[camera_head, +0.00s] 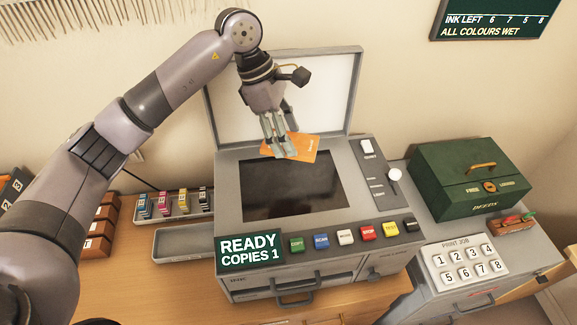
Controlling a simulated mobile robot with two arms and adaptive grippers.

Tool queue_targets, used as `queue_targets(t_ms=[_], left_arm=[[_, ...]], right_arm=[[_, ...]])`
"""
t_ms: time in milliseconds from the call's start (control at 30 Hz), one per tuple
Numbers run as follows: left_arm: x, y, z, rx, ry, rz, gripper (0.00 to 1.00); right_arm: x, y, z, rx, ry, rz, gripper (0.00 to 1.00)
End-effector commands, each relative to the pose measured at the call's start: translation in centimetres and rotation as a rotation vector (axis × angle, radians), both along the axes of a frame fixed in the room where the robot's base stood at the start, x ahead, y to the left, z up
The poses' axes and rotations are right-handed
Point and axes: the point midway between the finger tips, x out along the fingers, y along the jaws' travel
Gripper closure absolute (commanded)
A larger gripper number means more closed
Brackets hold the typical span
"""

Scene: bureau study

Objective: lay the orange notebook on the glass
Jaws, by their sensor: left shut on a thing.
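The orange notebook (304,149) is held by my left gripper (279,152), whose fingers are shut on it. The notebook is over the back edge of the dark glass (285,188) of the copier. I cannot tell whether it touches the glass or hangs just above it. The copier's lid (330,85) stands open behind, with its white inner side showing. Part of the notebook is hidden behind the gripper fingers. My right gripper is not in view.
A row of coloured buttons (345,237) and a "READY COPIES 1" sign (249,250) line the copier's front. A green box (470,182) and a number keypad (466,264) stand at the right. Ink cartridges sit in a tray (184,217) at the left.

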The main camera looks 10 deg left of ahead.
Motion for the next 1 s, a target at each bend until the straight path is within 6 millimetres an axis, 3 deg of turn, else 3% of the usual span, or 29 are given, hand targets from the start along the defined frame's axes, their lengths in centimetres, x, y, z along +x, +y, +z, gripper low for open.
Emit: queue_targets(t_ms=[167,300,500,800,1000], left_arm=[[-0.1,0.0,-4.5,0.0,0.006,0.001,0.73],[-0.1,0.0,-7.0,-0.001,0.002,0.0,0.73],[0.0,0.0,-8.6,-0.001,0.0,0.0,0.73],[0.0,0.0,-12.3,-0.001,0.0,0.001,0.73],[0.1,0.0,-12.6,-0.001,-0.002,0.0,0.73]], right_arm=[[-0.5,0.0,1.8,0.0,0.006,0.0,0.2],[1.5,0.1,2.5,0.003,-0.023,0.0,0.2],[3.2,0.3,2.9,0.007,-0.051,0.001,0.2],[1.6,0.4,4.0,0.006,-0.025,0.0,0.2],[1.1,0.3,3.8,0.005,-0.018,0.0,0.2]])
